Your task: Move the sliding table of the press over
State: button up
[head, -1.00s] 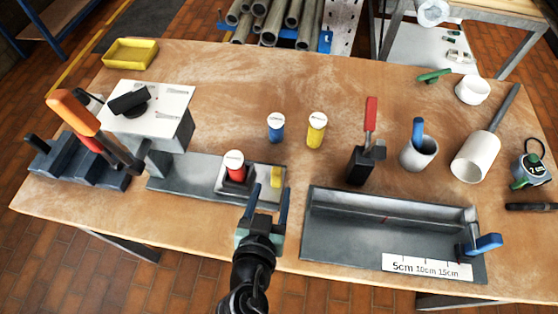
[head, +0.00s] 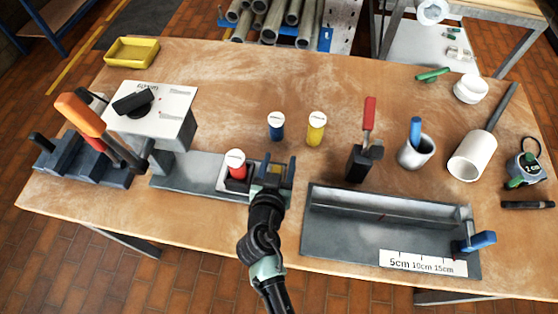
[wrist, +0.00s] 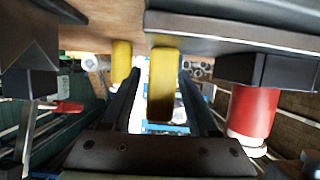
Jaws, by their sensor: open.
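The press's sliding table (head: 223,184) sits at the right part of a long grey bed (head: 185,178). It carries a dark block holding a red cylinder (head: 236,170) with a white top. An upright yellow tab (head: 276,170) stands at the table's right end. My gripper (head: 277,172) is open, with one finger on each side of the tab. In the wrist view the tab (wrist: 163,85) stands between the two fingers, with a small gap visible on each side. The red cylinder (wrist: 253,110) is right of the fingers there. My gripper hides part of the table's right end.
The press box (head: 170,112) with a black knob stands at the bed's left end, near an orange-handled lever (head: 80,114). Blue (head: 276,127) and yellow (head: 316,130) cylinders stand behind. A grey tray (head: 380,240) with a ruler lies close on the right.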

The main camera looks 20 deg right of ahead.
grip_shut()
dwell(1.3)
